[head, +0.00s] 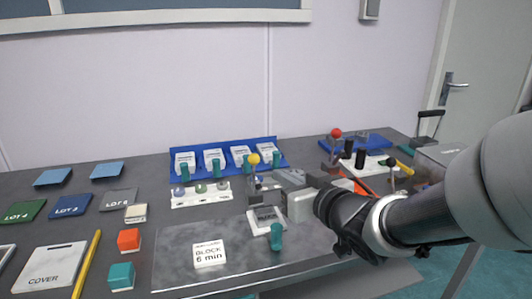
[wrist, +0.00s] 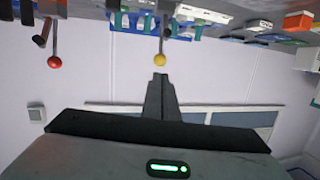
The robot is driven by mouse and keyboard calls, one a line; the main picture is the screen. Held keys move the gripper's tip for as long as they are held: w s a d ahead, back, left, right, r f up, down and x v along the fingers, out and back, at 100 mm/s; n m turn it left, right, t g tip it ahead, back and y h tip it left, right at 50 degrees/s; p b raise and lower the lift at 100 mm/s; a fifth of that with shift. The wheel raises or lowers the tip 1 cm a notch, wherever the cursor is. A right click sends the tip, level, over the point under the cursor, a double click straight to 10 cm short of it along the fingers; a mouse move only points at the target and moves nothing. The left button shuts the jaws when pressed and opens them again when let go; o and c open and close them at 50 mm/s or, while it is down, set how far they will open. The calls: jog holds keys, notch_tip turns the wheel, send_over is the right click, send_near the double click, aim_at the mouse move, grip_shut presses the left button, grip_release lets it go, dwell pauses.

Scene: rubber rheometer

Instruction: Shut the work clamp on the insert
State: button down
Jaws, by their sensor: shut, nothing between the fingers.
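A clamp lever with a yellow ball knob (head: 253,159) stands upright near the middle of the table. It also shows upside down in the wrist view (wrist: 160,60), just beyond my fingertips. A second lever with a red ball knob (head: 336,132) stands further right, at a blue base. A third lever with a black knob (head: 392,162) stands right of it. No label shows which is the work clamp, and I cannot make out the insert. My gripper (wrist: 160,76) is shut and empty, its fingers in line with the yellow knob; contact cannot be told.
A blue rack (head: 227,145) with several white-labelled pieces stands behind the yellow lever. A white strip (head: 201,195) with small round pieces lies left of it.

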aim_at(257, 160)
jog(key=x, duration=1.1)
jog(key=shift+w+r, duration=0.1)
jog(key=shift+r, duration=0.1)
